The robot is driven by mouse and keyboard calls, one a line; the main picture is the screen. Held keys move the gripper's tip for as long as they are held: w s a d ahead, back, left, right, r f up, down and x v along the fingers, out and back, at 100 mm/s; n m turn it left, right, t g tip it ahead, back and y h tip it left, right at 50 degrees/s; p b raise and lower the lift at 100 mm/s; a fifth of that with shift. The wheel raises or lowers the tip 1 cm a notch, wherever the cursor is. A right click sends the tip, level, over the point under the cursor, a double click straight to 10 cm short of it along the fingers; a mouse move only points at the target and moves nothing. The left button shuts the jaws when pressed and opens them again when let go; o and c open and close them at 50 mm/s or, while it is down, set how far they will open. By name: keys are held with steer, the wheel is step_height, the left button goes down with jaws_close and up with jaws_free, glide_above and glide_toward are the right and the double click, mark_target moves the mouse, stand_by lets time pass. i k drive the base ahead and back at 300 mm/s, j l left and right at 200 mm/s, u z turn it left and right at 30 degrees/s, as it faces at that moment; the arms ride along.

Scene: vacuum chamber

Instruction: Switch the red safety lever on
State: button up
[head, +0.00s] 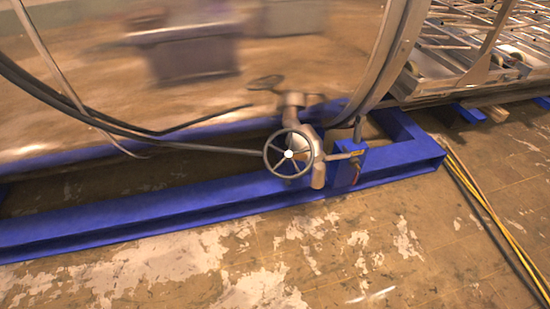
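I cannot make out a red lever for certain in the head view. A small blue box (345,170) stands on the blue frame, just right of a handwheel. A small reddish strip (357,174) shows on the box's right side, too small to tell what it is. A thin yellowish bar (345,156) reaches over the top of the box. My gripper is not in view.
A grey handwheel (289,154) on a metal valve stands in front of the shiny chamber wall (190,60). The blue frame (150,215) runs along the floor. Yellow and dark cables (490,210) lie at right. The worn front floor (300,265) is clear.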

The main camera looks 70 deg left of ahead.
mark_target(355, 178)
steer(key=u, duration=1.75)
steer(key=i+l+u, duration=0.3)
steer(key=i+l, duration=0.55)
steer(key=i, duration=0.3)
steer(key=i+l+u, duration=0.3)
steer(key=i+l, duration=0.75)
